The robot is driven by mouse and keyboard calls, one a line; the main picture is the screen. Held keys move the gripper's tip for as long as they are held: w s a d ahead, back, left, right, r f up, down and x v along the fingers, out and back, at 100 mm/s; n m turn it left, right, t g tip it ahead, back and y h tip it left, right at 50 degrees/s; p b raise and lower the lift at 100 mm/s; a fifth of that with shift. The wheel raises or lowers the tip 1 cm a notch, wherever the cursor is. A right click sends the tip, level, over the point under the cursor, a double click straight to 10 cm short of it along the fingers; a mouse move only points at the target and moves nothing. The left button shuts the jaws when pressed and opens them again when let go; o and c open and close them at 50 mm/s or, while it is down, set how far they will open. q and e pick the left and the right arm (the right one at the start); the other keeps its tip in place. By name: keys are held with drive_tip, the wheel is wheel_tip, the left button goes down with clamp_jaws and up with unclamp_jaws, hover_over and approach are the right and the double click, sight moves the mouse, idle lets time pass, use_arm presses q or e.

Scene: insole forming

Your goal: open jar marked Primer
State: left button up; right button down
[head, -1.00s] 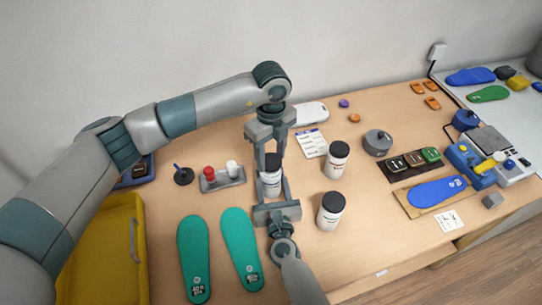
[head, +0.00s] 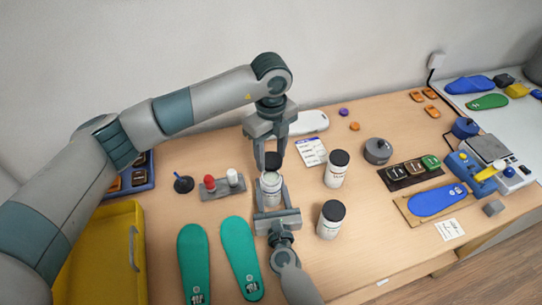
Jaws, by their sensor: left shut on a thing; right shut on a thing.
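A white jar (head: 270,189) stands on the table between my arms, its top uncovered and a pale inside showing. Its label is too small and too covered to read. My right gripper (head: 271,192), reaching up from the bottom of the view, is shut on the jar's body. My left gripper (head: 272,156), pointing down from above, is shut on a black lid (head: 273,161). The lid is just above the jar's mouth and looks apart from it. Two more white jars with black lids on, one farther back (head: 336,170) and one nearer (head: 329,221), stand to the right.
A small rack with red and white pegs (head: 222,187) is left of the jar. Teal insoles (head: 240,258) lie in front of it. A yellow bin (head: 105,250) is at the left. A grey round pot (head: 378,150) and a printed card (head: 311,152) are behind the jars.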

sight(271, 159)
drive_tip(key=c, duration=0.8)
unclamp_jaws()
use_arm(q)
drive_tip(key=shift+f, duration=0.1)
use_arm(e)
drive_tip(key=shift+s, duration=0.2)
use_arm(q)
wheel_tip(271, 159, down, 3)
drive_tip(key=b, duration=0.3)
use_arm(e)
drive_tip(key=s, duration=0.3)
drive_tip(key=s+d, duration=0.1)
drive_tip(key=s, duration=0.6)
drive_tip(key=shift+d+f, duration=0.2)
drive_tip(key=shift+d, duration=0.15)
use_arm(q)
drive_tip(key=shift+f, duration=0.1)
use_arm(e)
drive_tip(key=shift+s+d+r, duration=0.1)
drive_tip(key=shift+s+r, duration=0.05)
drive_tip(key=shift+s, duration=0.6)
